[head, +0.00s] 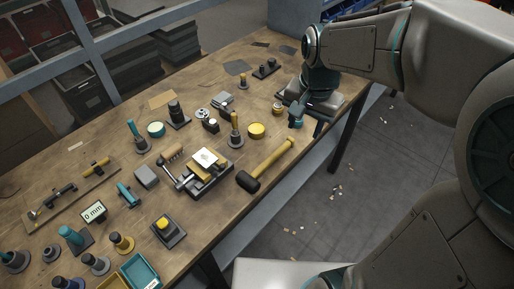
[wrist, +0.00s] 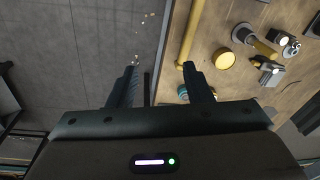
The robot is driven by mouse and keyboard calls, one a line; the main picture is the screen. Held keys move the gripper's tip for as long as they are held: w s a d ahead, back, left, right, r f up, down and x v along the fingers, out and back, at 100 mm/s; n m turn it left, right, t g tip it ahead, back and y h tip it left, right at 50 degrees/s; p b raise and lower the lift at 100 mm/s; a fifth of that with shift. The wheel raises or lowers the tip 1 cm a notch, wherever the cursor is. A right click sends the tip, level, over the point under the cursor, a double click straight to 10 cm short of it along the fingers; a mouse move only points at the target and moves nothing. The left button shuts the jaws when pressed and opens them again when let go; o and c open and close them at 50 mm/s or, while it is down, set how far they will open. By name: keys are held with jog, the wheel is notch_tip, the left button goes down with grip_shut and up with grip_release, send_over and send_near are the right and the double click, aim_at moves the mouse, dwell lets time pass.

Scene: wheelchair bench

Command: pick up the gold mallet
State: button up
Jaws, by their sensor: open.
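The gold mallet (head: 272,161) lies near the right long edge of the wooden bench, its black head toward the lower left and its gold handle pointing up toward my gripper (head: 306,126). In the wrist view the gold handle (wrist: 190,36) runs from the top edge down to its end beside the right fingertip; the black head is out of that view. My gripper (wrist: 160,72) is open and empty. It is over the bench edge, beyond the handle's end, and the handle is not between the fingers. I cannot tell its height above the bench.
A yellow round tin (head: 256,131) and a gold-handled tool on a stand (head: 235,130) are left of the handle. A small vise (head: 206,172) stands beside the mallet head. Several other tools fill the bench's left side.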

jog(key=w+a+f+m+g+b, duration=0.1)
jog(key=w+a+f+m+b, duration=0.15)
jog(key=w+a+f, duration=0.4)
send_over(271, 157)
jog(key=shift+m, duration=0.25)
notch_tip(271, 157, down, 9)
jog(key=shift+a+r, duration=0.15)
jog(key=shift+d+f, duration=0.2)
jog(key=shift+f, duration=2.8)
grip_shut()
